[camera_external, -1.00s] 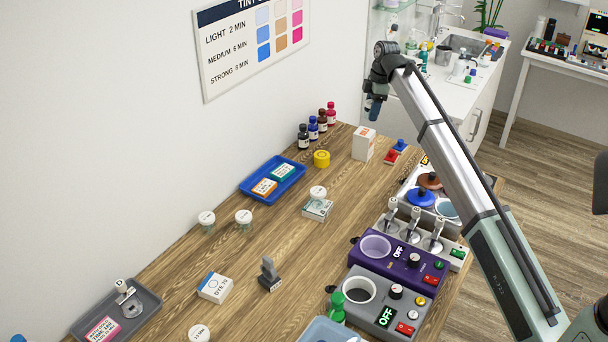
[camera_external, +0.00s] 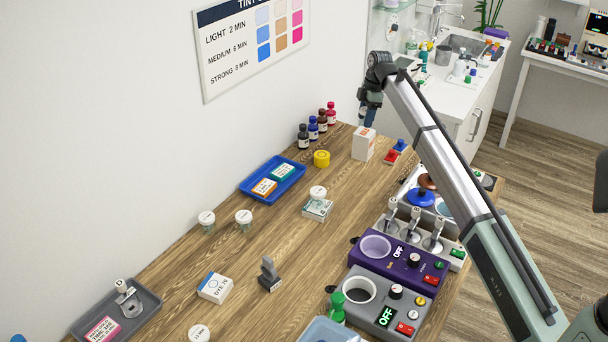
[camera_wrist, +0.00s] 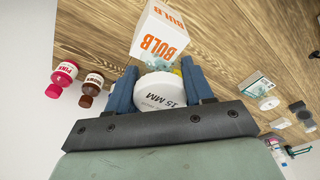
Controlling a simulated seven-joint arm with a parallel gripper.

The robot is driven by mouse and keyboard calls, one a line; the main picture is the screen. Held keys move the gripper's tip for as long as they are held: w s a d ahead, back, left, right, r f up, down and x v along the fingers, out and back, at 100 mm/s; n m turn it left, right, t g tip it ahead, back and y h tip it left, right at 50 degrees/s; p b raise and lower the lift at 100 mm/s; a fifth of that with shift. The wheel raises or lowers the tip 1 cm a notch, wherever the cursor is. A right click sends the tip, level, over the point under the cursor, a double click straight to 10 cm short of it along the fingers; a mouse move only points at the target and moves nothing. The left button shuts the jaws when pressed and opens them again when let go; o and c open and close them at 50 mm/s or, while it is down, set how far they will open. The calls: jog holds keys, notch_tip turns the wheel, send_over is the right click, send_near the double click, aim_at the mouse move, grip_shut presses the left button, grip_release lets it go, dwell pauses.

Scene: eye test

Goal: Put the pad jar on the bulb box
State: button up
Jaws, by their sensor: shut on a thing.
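My gripper (camera_external: 367,116) is shut on the pad jar, a jar with a white lid marked "15 MM". In the wrist view the jar (camera_wrist: 160,96) sits between the two blue fingers of my gripper (camera_wrist: 158,76). In the outside view I cannot make out the jar. The bulb box (camera_external: 363,144) is white with orange lettering and stands upright on the table, below my gripper. In the wrist view the bulb box (camera_wrist: 160,32) lies just beyond the jar, and part of its lower side is hidden by the jar and fingers.
Several small bottles (camera_external: 313,127) stand at the wall, left of the box. A yellow tub (camera_external: 321,159) is nearby. Red and blue stampers (camera_external: 391,156) stand close on the right. Other lidded jars (camera_external: 243,217) stand farther forward. The wood between is mostly clear.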

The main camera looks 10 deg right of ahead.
jog(key=shift+f, duration=1.45)
jog(key=shift+f, duration=0.1)
jog(key=o, duration=1)
jog(key=shift+o, duration=0.2)
jog(key=r, duration=0.4)
jog(key=d+r, duration=0.1)
jog(key=r, duration=0.7)
jog(key=shift+d, duration=0.4)
